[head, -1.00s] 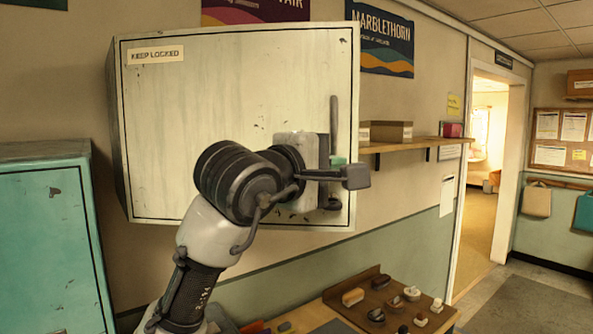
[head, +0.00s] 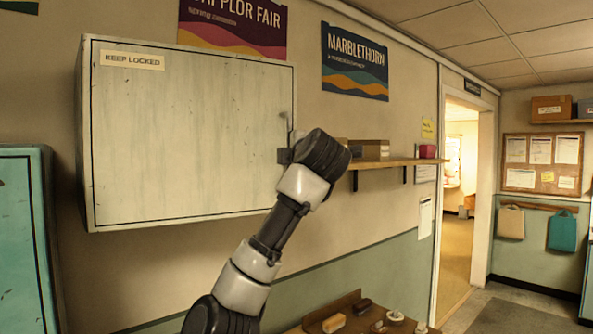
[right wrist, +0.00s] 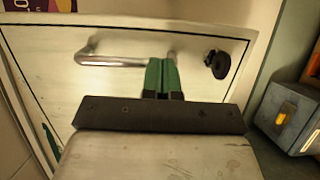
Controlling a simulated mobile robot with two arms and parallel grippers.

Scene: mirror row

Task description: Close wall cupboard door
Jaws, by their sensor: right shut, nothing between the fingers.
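The wall cupboard door (head: 190,135) is pale, with a "KEEP LOCKED" label at its upper left. It looks flush or nearly flush with its cupboard; I see no clear gap. Its bar handle (head: 285,125) is at the right edge, mostly behind my wrist. In the right wrist view the handle (right wrist: 100,60) is a metal bar with a dark round knob beside it. My right gripper (right wrist: 162,75) has green fingers, shut and empty, in front of the handle; I cannot tell whether they touch it. My left gripper is not in view.
A shelf (head: 395,163) with boxes is on the wall right of the cupboard. A teal cabinet (head: 22,240) stands at the left. A wooden board (head: 345,312) with small objects lies below. A doorway (head: 462,195) is open further right.

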